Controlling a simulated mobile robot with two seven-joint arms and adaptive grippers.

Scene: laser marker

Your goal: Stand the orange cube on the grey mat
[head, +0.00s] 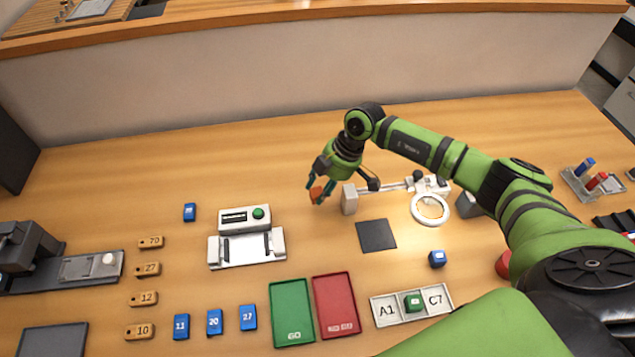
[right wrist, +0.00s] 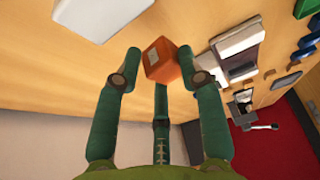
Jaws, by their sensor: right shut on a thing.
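The orange cube (head: 317,194) is in my right gripper (head: 321,187), left of a beige block on the table. In the right wrist view the orange cube (right wrist: 161,61) sits between the green fingers of the right gripper (right wrist: 160,80), with a pale label on one face. The gripper is shut on it; whether the cube touches the table is hard to tell. The grey mat (head: 376,235) lies flat and bare on the table, to the right and nearer than the cube. My left gripper is not in view.
A beige block (head: 349,199) and a white ring (head: 430,209) stand between and beside cube and mat. A green tray (head: 291,312), a red tray (head: 336,304) and a white marked tray (head: 443,292) lie nearer.

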